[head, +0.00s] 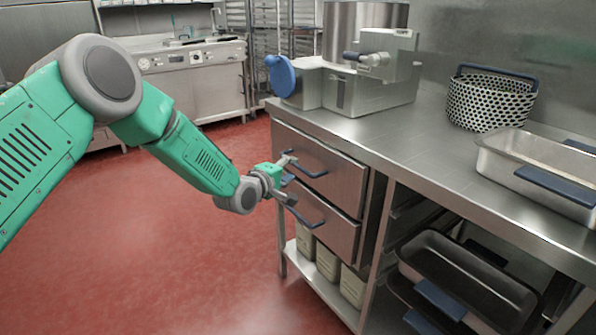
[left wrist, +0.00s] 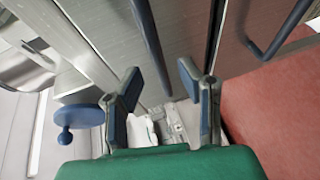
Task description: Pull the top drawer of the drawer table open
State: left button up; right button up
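The top drawer (head: 344,183) of the steel drawer table is shut, its front about flush with the lower drawer (head: 338,237). Its dark blue bar handle (head: 309,168) also shows in the left wrist view (left wrist: 150,45). My left gripper (head: 288,179) is at this handle. In the left wrist view my left gripper (left wrist: 158,80) is open, with one finger on each side of the bar in the picture. I cannot tell whether the fingers touch it. The lower drawer's handle (left wrist: 277,28) is off to the right there. My right gripper is not in view.
On the tabletop stand a mixer machine (head: 365,85) with a blue knob, a perforated basket (head: 488,100) and a metal pan (head: 515,160). Another pan (head: 470,270) sits on the shelf right of the drawers. The red floor (head: 150,270) before the drawers is clear.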

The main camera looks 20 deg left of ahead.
aim_at(296, 166)
pick_arm(q)
jog(key=x, duration=0.4)
jog(key=shift+b, duration=0.4)
jog(key=c, duration=0.7)
grip_shut()
jog(key=shift+a, duration=0.1)
